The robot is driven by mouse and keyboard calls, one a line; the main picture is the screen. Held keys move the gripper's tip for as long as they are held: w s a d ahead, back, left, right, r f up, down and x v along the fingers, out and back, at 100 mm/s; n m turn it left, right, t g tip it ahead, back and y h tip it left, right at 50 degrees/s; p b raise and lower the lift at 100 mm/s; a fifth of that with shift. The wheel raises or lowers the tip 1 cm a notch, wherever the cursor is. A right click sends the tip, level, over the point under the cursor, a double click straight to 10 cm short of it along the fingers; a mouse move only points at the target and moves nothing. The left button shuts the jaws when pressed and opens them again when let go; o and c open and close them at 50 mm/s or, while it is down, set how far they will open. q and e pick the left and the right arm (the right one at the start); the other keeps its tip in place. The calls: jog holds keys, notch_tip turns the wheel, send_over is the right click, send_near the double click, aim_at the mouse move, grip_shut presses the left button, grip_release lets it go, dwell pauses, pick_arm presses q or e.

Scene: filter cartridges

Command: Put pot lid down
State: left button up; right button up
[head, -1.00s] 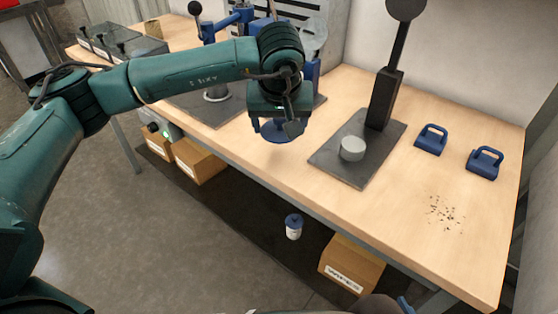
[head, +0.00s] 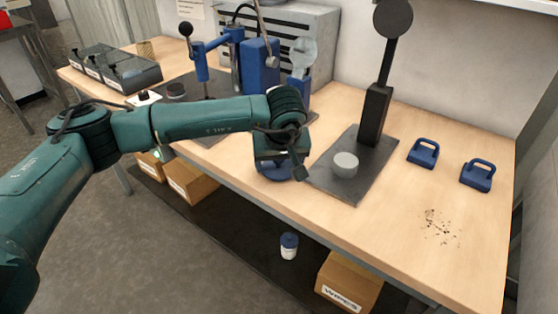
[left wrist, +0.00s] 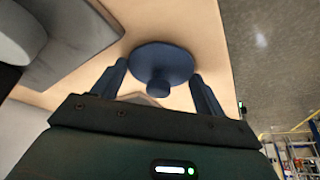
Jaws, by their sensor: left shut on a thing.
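The pot lid is a dark blue round disc with a knob; it shows below my left gripper (head: 284,160) in the head view, its blue rim (head: 272,172) near the table's front edge. In the left wrist view, the lid (left wrist: 160,58) faces me with its knob between the two fingers of my left gripper (left wrist: 158,80). The gripper is shut on the lid. I cannot tell whether the lid's underside touches the table. My right gripper is in neither view.
Right of the lid, a dark press base (head: 366,178) carries a grey cylinder (head: 345,165) and a black post. Two blue handled blocks (head: 423,153) and (head: 477,174) and dark specks (head: 440,227) lie further right. Bare wood (head: 335,215) lies along the front.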

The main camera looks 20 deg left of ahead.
pick_arm(q)
jog(key=shift+f, duration=0.1)
jog(key=o, duration=0.9)
jog(key=shift+o, duration=0.2)
